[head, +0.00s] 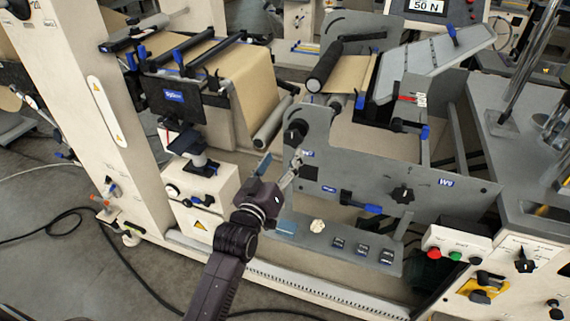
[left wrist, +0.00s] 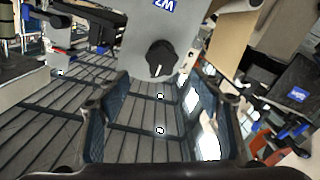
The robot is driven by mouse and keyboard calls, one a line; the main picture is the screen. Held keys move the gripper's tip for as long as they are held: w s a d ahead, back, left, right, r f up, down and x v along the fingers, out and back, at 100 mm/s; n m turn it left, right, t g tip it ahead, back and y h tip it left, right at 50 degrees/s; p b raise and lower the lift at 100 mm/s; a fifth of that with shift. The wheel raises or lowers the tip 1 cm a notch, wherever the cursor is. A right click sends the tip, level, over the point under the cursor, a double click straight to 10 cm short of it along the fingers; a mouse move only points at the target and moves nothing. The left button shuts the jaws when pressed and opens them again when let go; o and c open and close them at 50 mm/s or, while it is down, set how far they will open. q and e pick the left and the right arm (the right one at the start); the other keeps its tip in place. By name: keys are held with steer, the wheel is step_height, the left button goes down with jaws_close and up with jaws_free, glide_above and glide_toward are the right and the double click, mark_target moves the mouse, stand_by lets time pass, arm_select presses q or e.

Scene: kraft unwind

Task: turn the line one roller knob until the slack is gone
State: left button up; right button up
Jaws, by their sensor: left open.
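A black round knob (head: 295,131) sits on the left end of a grey side plate (head: 345,160). In the left wrist view the black knob (left wrist: 159,58), with a white pointer mark, is on a grey plate beneath a blue "W7" label. My left gripper (head: 281,164) is open and empty, just below and in front of the knob. In the left wrist view its two dark fingers (left wrist: 155,110) are spread apart, with the knob beyond them, not touched. A second black knob (head: 402,194) is further right on the plate. Brown kraft paper (head: 245,85) runs over rollers. My right gripper is not in view.
A shelf (head: 310,235) with small blue-labelled blocks lies below the plate. A blue-ended handle (head: 360,203) juts from the plate. A control box (head: 455,243) with red and green buttons is at the right. Dark cables lie on the floor at the left.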

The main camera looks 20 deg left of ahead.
mark_target(292, 140)
arm_select(q)
steer(key=w+b, duration=0.1)
steer(key=w, duration=0.3)
steer(key=w+b, duration=0.2)
steer(key=w, duration=0.2)
steer(key=shift+w+f, duration=0.2)
steer(key=shift+w, duration=0.05)
steer(key=shift+w+b, duration=0.3)
steer(key=shift+w, duration=0.4)
steer(key=shift+c, duration=0.5)
